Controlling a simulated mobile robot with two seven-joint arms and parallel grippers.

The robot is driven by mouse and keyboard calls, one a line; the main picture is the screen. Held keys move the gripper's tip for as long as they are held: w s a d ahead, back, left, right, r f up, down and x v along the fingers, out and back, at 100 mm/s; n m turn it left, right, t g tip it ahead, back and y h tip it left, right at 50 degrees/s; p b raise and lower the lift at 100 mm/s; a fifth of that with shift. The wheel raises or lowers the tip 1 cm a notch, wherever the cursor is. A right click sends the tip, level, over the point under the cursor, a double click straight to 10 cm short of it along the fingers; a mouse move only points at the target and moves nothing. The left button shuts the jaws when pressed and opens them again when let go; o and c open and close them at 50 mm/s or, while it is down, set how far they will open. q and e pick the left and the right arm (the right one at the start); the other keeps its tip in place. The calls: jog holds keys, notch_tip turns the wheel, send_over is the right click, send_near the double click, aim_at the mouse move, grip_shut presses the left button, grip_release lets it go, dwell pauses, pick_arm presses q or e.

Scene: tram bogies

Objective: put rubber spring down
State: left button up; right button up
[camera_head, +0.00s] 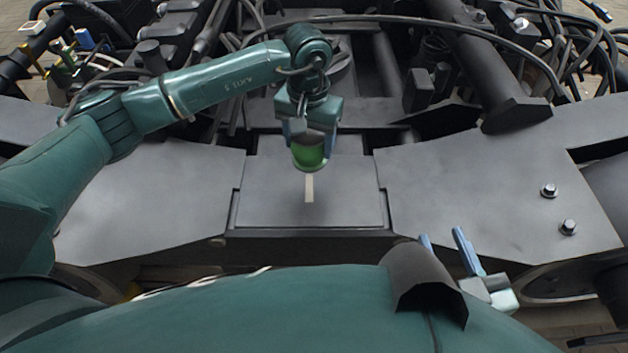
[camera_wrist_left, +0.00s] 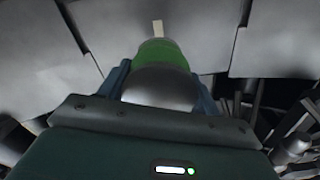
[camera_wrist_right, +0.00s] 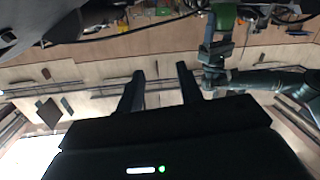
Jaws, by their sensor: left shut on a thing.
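The rubber spring (camera_head: 309,158) is a round piece with a green band and a grey body. My left gripper (camera_head: 308,135) is shut on it, with a finger on either side. The spring hangs over the middle plate (camera_head: 265,205) of the bogie, behind a short pale stripe (camera_head: 309,187). I cannot tell whether it touches the plate. In the left wrist view the spring (camera_wrist_left: 162,85) sits between the fingers, its far end hidden. My right gripper (camera_head: 447,242) is low at the front right, fingers apart and empty; they also show apart in the right wrist view (camera_wrist_right: 160,88).
Flat grey frame plates lie left (camera_head: 160,200) and right (camera_head: 470,190) of the middle plate. Two bolts (camera_head: 548,190) stand on the right plate. Cables (camera_head: 520,50) and a thick dark tube (camera_head: 480,75) crowd the back. The middle plate's front is clear.

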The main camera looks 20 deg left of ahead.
aim_at(309, 162)
pick_arm(q)
notch_tip(309, 162, down, 6)
jog(key=shift+s+r+b, duration=0.1)
jog(key=shift+s+b, duration=0.05)
jog(key=shift+b, duration=0.4)
notch_tip(309, 162, down, 3)
jog(key=shift+f+b, duration=0.15)
jog(key=shift+b, duration=0.3)
jog(key=shift+f, duration=0.1)
pick_arm(e)
jog(key=shift+s+a+n+t+y, duration=0.3)
jog(key=shift+a+n+t+y, duration=0.25)
jog(key=shift+y, duration=0.25)
pick_arm(q)
jog(key=shift+f, duration=0.1)
jog(key=o, duration=0.8)
jog(key=shift+f, duration=0.15)
jog(key=o, duration=0.5)
jog(key=shift+c, duration=0.2)
pick_arm(e)
jog(key=shift+r, duration=0.1)
